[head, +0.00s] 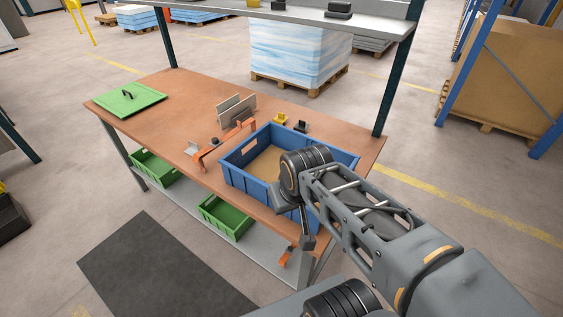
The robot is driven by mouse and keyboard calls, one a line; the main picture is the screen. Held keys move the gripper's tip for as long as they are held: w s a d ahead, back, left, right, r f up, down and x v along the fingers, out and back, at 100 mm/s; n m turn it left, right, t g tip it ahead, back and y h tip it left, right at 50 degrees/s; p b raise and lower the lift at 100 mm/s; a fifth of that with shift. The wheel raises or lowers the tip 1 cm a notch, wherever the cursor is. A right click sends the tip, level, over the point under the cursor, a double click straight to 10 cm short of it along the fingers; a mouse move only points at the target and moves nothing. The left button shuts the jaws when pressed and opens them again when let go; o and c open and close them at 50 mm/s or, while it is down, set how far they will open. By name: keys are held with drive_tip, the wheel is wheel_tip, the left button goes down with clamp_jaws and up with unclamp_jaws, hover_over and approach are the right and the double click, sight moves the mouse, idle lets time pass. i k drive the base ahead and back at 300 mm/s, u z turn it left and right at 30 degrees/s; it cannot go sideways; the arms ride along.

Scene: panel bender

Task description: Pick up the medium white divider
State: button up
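Pale grey-white flat panels stand upright on the brown worktable (140,119). The larger panel (240,113) is beside a second, partly hidden panel (226,102). A smaller pale piece (192,147) sits nearer the table's front edge. I cannot tell for certain which one is the medium divider. My arm reaches in from the lower right.
A blue crate (240,178) stands between my arm and the panels. A green lid (130,99) is at the left. Green bins (226,218) sit on the lower shelf. An overhead shelf (300,14) spans the back on dark posts.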

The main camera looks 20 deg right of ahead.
sight(226, 118)
drive_tip(key=u, duration=0.55)
drive_tip(key=k, duration=1.25)
drive_tip(key=u, duration=0.85)
drive_tip(key=i, duration=3)
drive_tip(key=z, duration=1.05)
drive_tip(key=i, duration=0.95)
drive_tip(key=z, duration=1.65)
drive_tip(key=i, duration=0.45)
drive_tip(key=z, duration=0.2)
